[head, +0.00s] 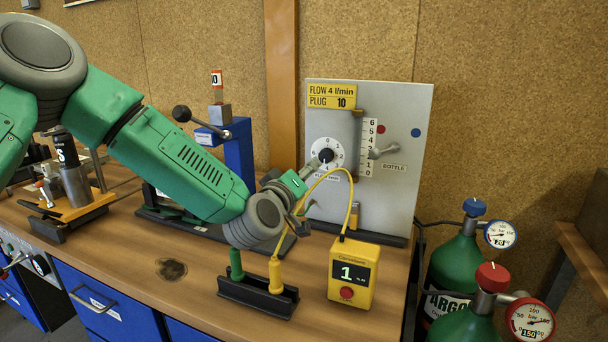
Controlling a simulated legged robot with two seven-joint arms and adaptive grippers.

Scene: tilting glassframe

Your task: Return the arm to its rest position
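My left arm (180,160), green with grey joints, comes in from the left and crosses above the workbench. Its gripper (313,167) is at the grey panel (405,115), with its tip close to the black dial knob (326,155). I cannot tell whether it touches the knob. The fingers are small and overlap in this view, so their opening is unclear. The panel carries a yellow label (331,96) reading FLOW 4 l/min, PLUG 10. My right gripper is not in view.
A blue stand (238,150) is behind my arm. Green gas bottles (455,265) are at right.

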